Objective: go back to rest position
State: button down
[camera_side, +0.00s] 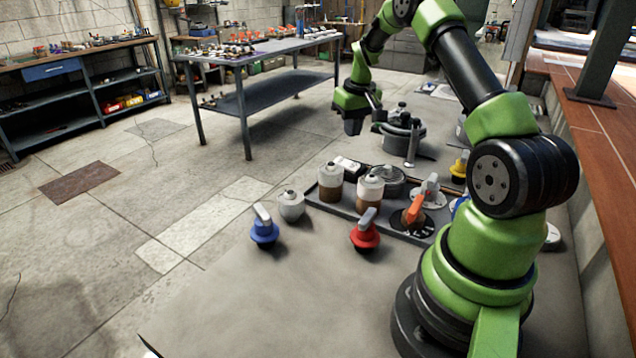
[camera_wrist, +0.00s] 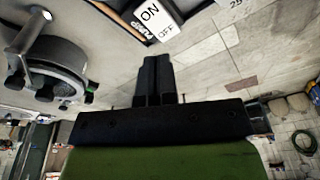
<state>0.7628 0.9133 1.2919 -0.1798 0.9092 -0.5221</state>
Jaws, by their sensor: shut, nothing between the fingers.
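My gripper (camera_wrist: 154,82) shows in the wrist view with its two black fingers together and nothing between them. In the side view my gripper (camera_side: 354,125) hangs above the far left edge of the work surface, left of a grey round lidded pot (camera_side: 399,135) with a handle. The pot also shows at the left of the wrist view (camera_wrist: 50,65). My gripper looks apart from everything around it. Its fingertips are too small to make out in the side view.
A dark tray (camera_side: 320,204) holds jars and an orange-handled valve (camera_side: 414,210). An ON/OFF switch (camera_wrist: 158,20) shows in the wrist view. The front surface is clear.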

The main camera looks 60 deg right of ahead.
jog(key=a+r+t, duration=0.3)
jog(key=a+r, duration=1.3)
jog(key=s+a+r+n+t+y, duration=0.2)
jog(key=s+a, duration=1.3)
jog(key=s, duration=0.1)
jog(key=shift+s+a+r+t+y, duration=0.25)
jog(key=shift+s+r+t+y, duration=0.05)
jog(key=shift+s+r+y, duration=0.1)
